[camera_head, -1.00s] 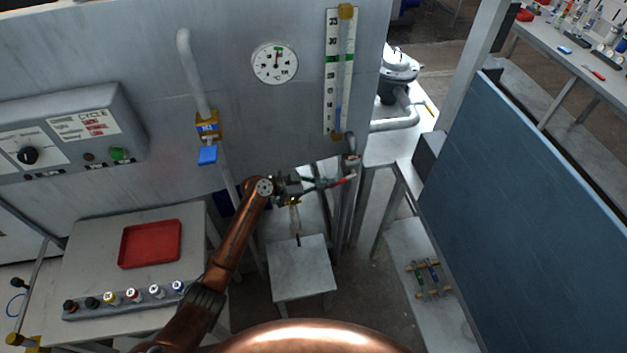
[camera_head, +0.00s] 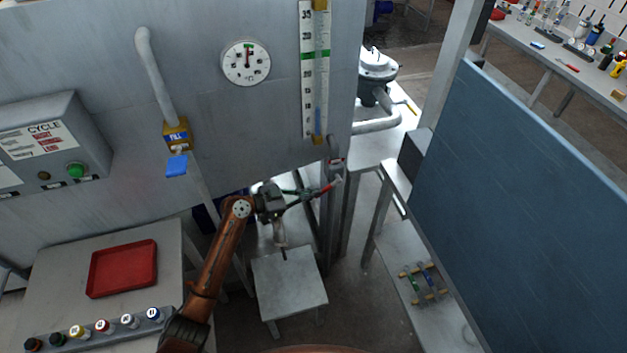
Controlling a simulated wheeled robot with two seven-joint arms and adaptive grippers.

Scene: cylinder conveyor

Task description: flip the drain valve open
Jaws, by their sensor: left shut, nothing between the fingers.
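My right gripper is not in view.
A fill valve with a blue lever (camera_head: 177,166) hangs left on the tank front. A small grey stool (camera_head: 289,286) stands below my gripper. A red tray (camera_head: 122,269) lies on the left table. A large blue panel (camera_head: 530,200) bounds the right side.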

